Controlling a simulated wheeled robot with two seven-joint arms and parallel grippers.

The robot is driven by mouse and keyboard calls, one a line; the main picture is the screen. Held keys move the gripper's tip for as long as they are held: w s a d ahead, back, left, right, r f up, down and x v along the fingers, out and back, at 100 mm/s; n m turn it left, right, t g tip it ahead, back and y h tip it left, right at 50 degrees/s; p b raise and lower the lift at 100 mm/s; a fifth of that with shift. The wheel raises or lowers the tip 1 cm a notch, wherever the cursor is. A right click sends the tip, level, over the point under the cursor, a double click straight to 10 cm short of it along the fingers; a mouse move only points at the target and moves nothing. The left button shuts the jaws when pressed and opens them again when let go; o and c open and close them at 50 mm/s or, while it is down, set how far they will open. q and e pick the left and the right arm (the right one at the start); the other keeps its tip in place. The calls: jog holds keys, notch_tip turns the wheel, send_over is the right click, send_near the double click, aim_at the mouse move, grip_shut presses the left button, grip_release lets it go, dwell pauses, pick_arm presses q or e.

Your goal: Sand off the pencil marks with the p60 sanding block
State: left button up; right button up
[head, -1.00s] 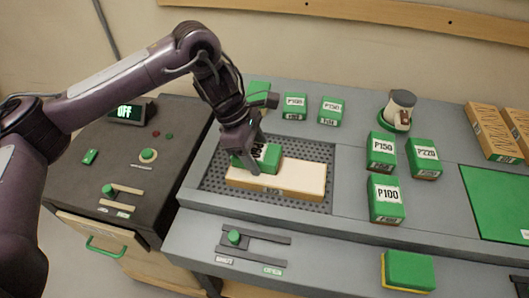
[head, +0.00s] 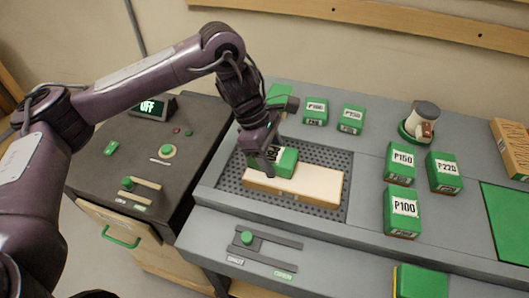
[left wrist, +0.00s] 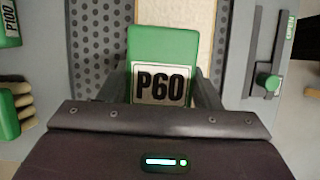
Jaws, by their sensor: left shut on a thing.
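The P60 sanding block (head: 287,160) is green with a white label and lies on the left part of a pale wooden board (head: 318,184). My left gripper (head: 270,155) is shut on the block from above. In the left wrist view, the P60 block (left wrist: 163,43) sits between the two fingers with its label readable, and the pale board (left wrist: 188,14) shows beyond it. I cannot make out pencil marks on the board's top; the block and gripper cover part of it. My right gripper is not in view.
The board lies on a perforated panel (head: 335,208) set in the grey bench. P150 (head: 400,163), P220 (head: 444,172) and P100 (head: 403,212) blocks stand to the right. A dark cabinet with an OFF display (head: 150,107) is at left. A sliding lever (head: 247,238) is in front.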

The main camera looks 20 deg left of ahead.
aim_at(287, 157)
pick_arm(q)
jog(key=shift+d+b, duration=0.3)
jog(key=shift+d, duration=1.55)
jog(key=shift+s+d, duration=0.1)
jog(key=shift+d, duration=1.75)
jog(key=shift+s+d+f+b, duration=0.15)
jog(key=shift+d+b, duration=0.4)
jog(key=shift+d, duration=2.75)
jog(key=shift+r+p, duration=2)
jog(key=shift+r, duration=1.2)
jog(key=shift+r, duration=0.1)
